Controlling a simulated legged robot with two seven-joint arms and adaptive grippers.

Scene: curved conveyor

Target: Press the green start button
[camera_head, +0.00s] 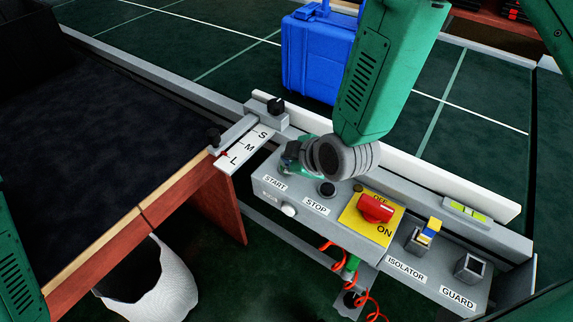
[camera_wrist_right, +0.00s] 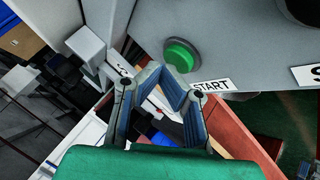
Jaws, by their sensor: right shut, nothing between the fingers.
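The green start button (camera_wrist_right: 181,54) shows in the right wrist view, round with a grey collar, on the grey control box beside the START label (camera_wrist_right: 212,87). In the head view the START label (camera_head: 275,183) shows, but my right wrist and gripper cover the button. My right gripper (camera_wrist_right: 166,84) is shut and empty, with its fingertips just below the button in the wrist view. A gap seems to show between tips and button; I cannot tell how wide. In the head view the right gripper (camera_head: 291,157) hangs over the START end of the box. My left gripper is out of view.
The box also bears a black stop button (camera_head: 327,189), a red rotary switch (camera_head: 376,208) on a yellow plate, and isolator and guard fittings. A size slide marked S, M, L (camera_head: 247,148) and the dark conveyor belt (camera_head: 100,130) lie left. A blue case (camera_head: 310,60) stands behind.

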